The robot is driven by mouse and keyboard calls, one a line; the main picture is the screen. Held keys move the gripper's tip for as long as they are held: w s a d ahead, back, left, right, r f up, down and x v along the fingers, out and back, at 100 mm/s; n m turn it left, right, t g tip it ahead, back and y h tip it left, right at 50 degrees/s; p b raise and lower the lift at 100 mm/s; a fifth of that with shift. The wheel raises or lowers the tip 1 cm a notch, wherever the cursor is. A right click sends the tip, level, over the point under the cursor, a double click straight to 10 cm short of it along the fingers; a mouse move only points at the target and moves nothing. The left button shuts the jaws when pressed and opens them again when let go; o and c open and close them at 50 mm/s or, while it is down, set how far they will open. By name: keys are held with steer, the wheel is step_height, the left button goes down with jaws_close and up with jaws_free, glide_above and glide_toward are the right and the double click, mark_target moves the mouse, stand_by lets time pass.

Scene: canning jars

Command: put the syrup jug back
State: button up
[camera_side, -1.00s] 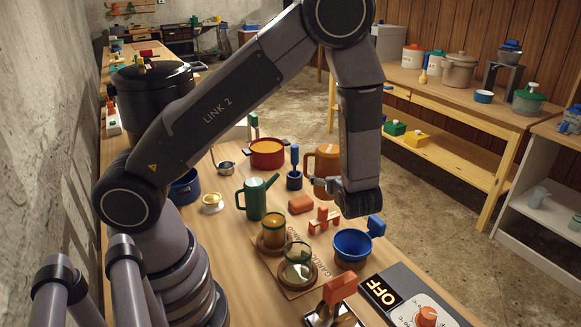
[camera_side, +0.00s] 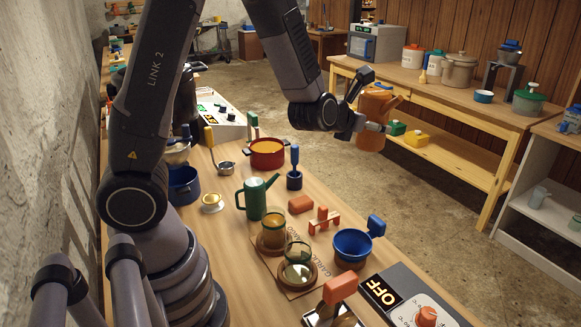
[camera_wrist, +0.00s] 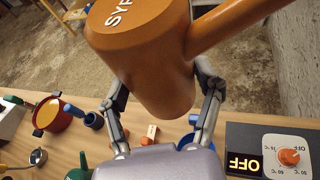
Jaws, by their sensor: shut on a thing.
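The orange syrup jug (camera_side: 374,116) is held up in the air in the side view, past the right edge of the work table. In the wrist view the jug (camera_wrist: 145,62) fills the upper middle, with the letters "SYR" showing and its spout or handle reaching to the upper right. My gripper (camera_side: 358,124) is shut on the jug's body; in the wrist view its fingers (camera_wrist: 162,100) lie on either side of the jug. The far side of the jug is hidden.
The work table (camera_side: 240,240) holds a green jug (camera_side: 257,196), a red pot (camera_side: 267,153), a blue strainer-like pan (camera_side: 353,246) and two jars. A wooden side bench (camera_side: 440,90) with canisters stands at the back right, with bare floor between.

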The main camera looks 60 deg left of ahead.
mark_target(367, 94)
stand_by(0.3)
steer(key=shift+n, duration=0.3)
steer(key=r, duration=0.3)
steer(key=a+r, duration=0.1)
steer(key=r, duration=0.1)
steer(key=shift+w+r, duration=0.3)
steer(key=a+r+n+g+y, duration=0.2)
steer(key=a+n+g+y, duration=0.35)
steer(key=a, duration=0.65)
steer(key=a+r+n+g+y, duration=0.2)
steer(key=a+n+g+y, duration=0.4)
steer(key=a, duration=0.6)
steer(key=s+a+f+n+g+h, duration=0.5)
steer(key=s+a+n+g+h, duration=0.2)
steer(key=s+a+n+g, duration=0.45)
steer(key=shift+n+y, duration=0.25)
steer(key=shift+n, duration=0.15)
steer(key=shift+w+d+f, duration=0.1)
steer(key=shift+d+f, duration=0.2)
steer(key=shift+f, duration=5.2)
steer(key=shift+w+d+f, duration=0.1)
steer(key=shift+d+f, duration=0.2)
steer(key=shift+f, duration=5.25)
steer(key=shift+d+f, duration=0.3)
steer(key=shift+f, duration=5.2)
